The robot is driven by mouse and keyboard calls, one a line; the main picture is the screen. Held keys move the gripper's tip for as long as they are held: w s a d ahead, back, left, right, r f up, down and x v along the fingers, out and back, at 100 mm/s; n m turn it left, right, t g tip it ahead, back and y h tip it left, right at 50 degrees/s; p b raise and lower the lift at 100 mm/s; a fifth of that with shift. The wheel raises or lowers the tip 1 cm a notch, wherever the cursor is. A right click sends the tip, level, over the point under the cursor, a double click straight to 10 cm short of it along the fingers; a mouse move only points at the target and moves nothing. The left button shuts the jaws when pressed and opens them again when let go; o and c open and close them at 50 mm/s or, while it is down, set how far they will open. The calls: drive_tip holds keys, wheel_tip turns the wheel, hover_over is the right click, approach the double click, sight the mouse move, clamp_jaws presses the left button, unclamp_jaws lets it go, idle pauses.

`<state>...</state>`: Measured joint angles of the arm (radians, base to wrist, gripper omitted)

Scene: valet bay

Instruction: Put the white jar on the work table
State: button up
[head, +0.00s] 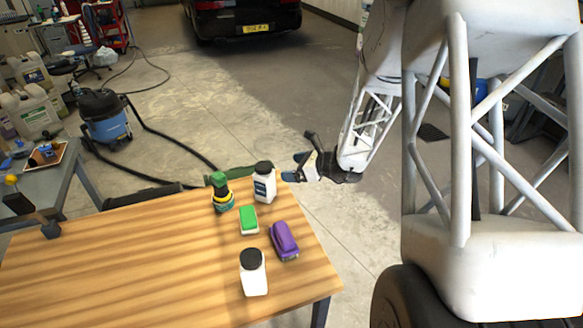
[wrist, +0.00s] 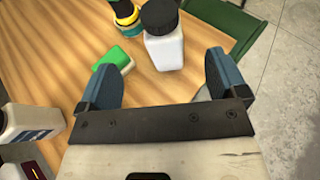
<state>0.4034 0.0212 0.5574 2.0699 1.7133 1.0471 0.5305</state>
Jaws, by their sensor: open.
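A white jar with a dark lid and a blue label (head: 265,189) stands upright near the far right edge of the wooden work table (head: 120,265). A white jar with a black lid shows beyond my fingers in the wrist view (wrist: 165,50); its visible side is plain. It seems to be that same jar. My gripper (head: 292,166) is open, just right of the labelled jar. In the wrist view nothing is between the fingers (wrist: 160,82). A second white jar, plain with a black lid (head: 254,278), stands upright nearer the table's front.
A white container with a blue label (wrist: 28,128) is at the wrist view's left. A green chair (wrist: 232,25) is beyond the edge. The table's left middle is clear.

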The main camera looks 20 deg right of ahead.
idle(0.5)
drive_tip(key=s+a+r+n+g+h, duration=0.1)
drive_tip(key=s+a+r+n+g, duration=0.6)
drive_tip(key=s+a+r+n, duration=0.75)
drive_tip(key=s+d+r+n+h, duration=0.1)
drive_tip(key=s+r+n+h, duration=0.1)
drive_tip(key=s, duration=0.4)
drive_tip(key=s+d+r+n+h, duration=0.1)
drive_tip(key=s+r+n+h, duration=0.1)
drive_tip(key=s+n+h, duration=0.2)
drive_tip(key=s+d+r+n+h, duration=0.2)
drive_tip(key=s+n, duration=0.4)
drive_tip(key=s, duration=0.4)
drive_tip(key=shift+r+h, duration=0.4)
drive_tip(key=shift+r, duration=0.1)
